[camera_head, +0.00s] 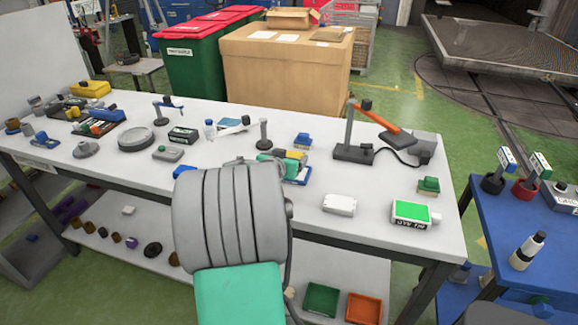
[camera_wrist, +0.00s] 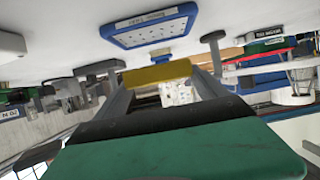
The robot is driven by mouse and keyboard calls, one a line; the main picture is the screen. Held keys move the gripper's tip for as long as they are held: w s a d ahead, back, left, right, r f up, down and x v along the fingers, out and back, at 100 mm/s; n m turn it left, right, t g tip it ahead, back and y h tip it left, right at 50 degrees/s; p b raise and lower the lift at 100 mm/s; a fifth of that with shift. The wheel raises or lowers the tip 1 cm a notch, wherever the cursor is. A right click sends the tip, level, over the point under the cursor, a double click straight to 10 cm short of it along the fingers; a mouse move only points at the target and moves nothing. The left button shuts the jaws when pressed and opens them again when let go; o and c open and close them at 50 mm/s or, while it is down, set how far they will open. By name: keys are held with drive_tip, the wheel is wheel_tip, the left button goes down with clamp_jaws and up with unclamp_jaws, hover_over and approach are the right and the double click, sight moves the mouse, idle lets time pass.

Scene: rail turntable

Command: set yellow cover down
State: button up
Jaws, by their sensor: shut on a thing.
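My gripper (camera_wrist: 160,80) is shut on the yellow cover (camera_wrist: 157,72), which lies across between the two dark fingertips in the wrist view. The view is tilted and nearly upside down. A blue tray (camera_wrist: 112,41) with a pale, dotted inside and a label on its rim is close by the cover. In the head view the yellow cover (camera_head: 293,154) shows just past my teal gripper body, above or beside the blue tray (camera_head: 303,177). My grey arm hides most of that spot. I cannot tell whether the cover touches the tray or bench.
The white bench (camera_head: 230,158) holds several items. A dark stand (camera_head: 264,134) and a small blue block (camera_head: 302,141) are just behind the gripper.

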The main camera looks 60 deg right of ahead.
drive_tip(key=shift+w+d+f, duration=0.15)
drive_tip(key=shift+d+f, duration=0.6)
drive_tip(key=shift+f, duration=0.05)
drive_tip(key=shift+w+d+f, duration=0.1)
drive_tip(key=shift+d+f, duration=0.05)
drive_tip(key=shift+f, duration=1.6)
drive_tip(key=o, duration=1.2)
drive_tip(key=shift+f, duration=0.15)
drive_tip(key=o, duration=0.4)
drive_tip(key=shift+o, duration=0.2)
